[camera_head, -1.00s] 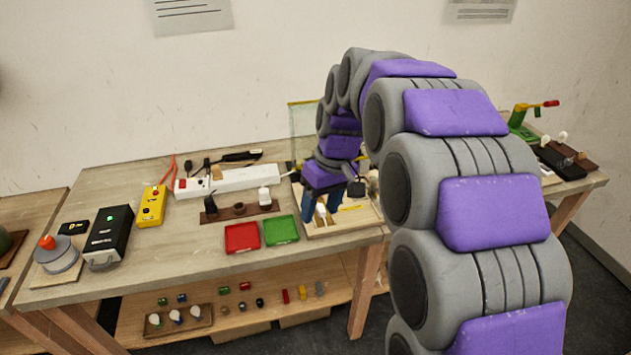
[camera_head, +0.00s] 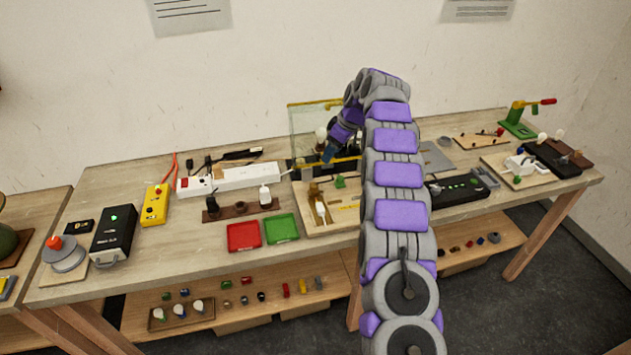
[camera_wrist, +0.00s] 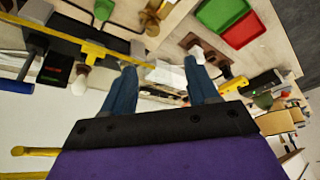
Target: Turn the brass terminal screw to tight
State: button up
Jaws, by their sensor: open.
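A brass piece (camera_head: 314,190), which seems to carry the terminal screw, stands on the pale wooden board (camera_head: 338,225) at the front middle of the bench. It also shows in the wrist view (camera_wrist: 152,18) near the top edge. The screw's own head and how far it is turned are too small to tell. A green block (camera_head: 339,182) sits to its right on the board. My gripper (camera_wrist: 160,64) is open, with two blue fingers apart and nothing held between them. In the head view it is behind the board, by the clear panel, partly hidden by my arm.
A clear panel (camera_head: 304,122) with a yellow-edged frame stands behind the board. A white power strip (camera_head: 248,176) lies to the left, with red (camera_head: 243,237) and green (camera_head: 281,229) trays in front. A black box (camera_head: 456,189) is right of my arm.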

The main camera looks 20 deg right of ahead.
aim_at(314, 185)
jog(key=shift+n, duration=0.3)
jog(key=b+x, duration=0.1)
jog(key=x, duration=0.5)
jog(key=d+x, duration=0.1)
jog(key=x, duration=0.5)
jog(key=w+b+x, duration=0.1)
jog(key=x, duration=0.5)
jog(key=shift+w+d+f+b, duration=0.1)
jog(key=shift+w+f+b, duration=0.1)
jog(key=shift+b, duration=0.15)
jog(key=shift+c, duration=0.4)
jog(key=shift+s, duration=0.1)
jog(key=c, duration=1)
jog(key=shift+o, duration=0.2)
